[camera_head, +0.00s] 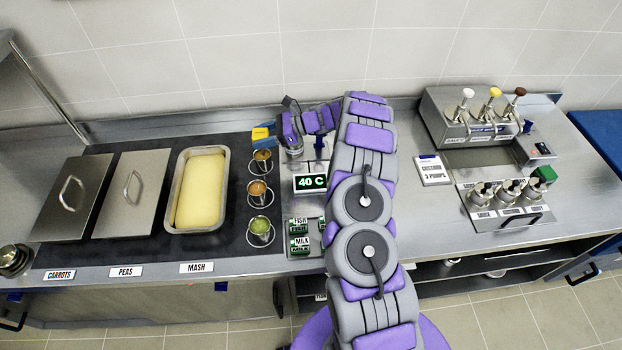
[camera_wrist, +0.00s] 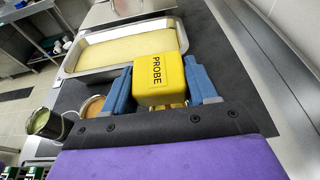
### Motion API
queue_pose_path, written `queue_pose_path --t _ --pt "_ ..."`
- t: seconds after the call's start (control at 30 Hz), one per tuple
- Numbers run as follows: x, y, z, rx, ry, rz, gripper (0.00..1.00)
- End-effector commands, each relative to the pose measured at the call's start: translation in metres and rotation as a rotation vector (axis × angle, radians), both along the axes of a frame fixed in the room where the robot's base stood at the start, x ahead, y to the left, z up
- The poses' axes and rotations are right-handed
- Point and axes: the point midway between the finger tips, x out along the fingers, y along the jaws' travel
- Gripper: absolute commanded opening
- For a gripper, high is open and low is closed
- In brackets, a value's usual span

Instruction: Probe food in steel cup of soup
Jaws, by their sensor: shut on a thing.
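My gripper (camera_head: 270,138) is shut on the yellow probe (camera_head: 260,133), which is marked PROBE in the wrist view (camera_wrist: 160,80) between the blue fingers. Three steel cups stand in a column right of the mash pan. The back cup (camera_head: 262,167) holds brownish soup, the middle cup (camera_head: 257,193) orange soup, and the front cup (camera_head: 261,231) green soup. The probe is at the back cup, over or in it; its tip is hidden. The wrist view shows the green cup (camera_wrist: 45,123) and an orange one (camera_wrist: 93,106). A display (camera_head: 311,183) reads 40 C.
A mash pan (camera_head: 224,190) and two lidded pans, peas (camera_head: 132,193) and carrots (camera_head: 75,197), are at left. Fish and milk labelled items (camera_head: 300,236) lie in front of the display. A sauce pump station (camera_head: 470,125) is at right. A wall closes the back.

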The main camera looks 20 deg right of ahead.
Motion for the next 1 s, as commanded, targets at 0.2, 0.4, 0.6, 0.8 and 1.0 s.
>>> queue_pose_path --t 0.2,0.4,0.6,0.8,1.0 --pt "0.0 0.0 0.018 0.0 0.0 0.0 0.21" --pt "0.0 0.0 0.032 0.0 0.001 0.0 0.21" --pt "0.0 0.0 0.047 0.0 0.0 0.0 0.21" --pt "0.0 0.0 0.06 0.001 -0.001 0.0 0.21" --pt "0.0 0.0 0.061 0.0 0.0 0.0 0.21"
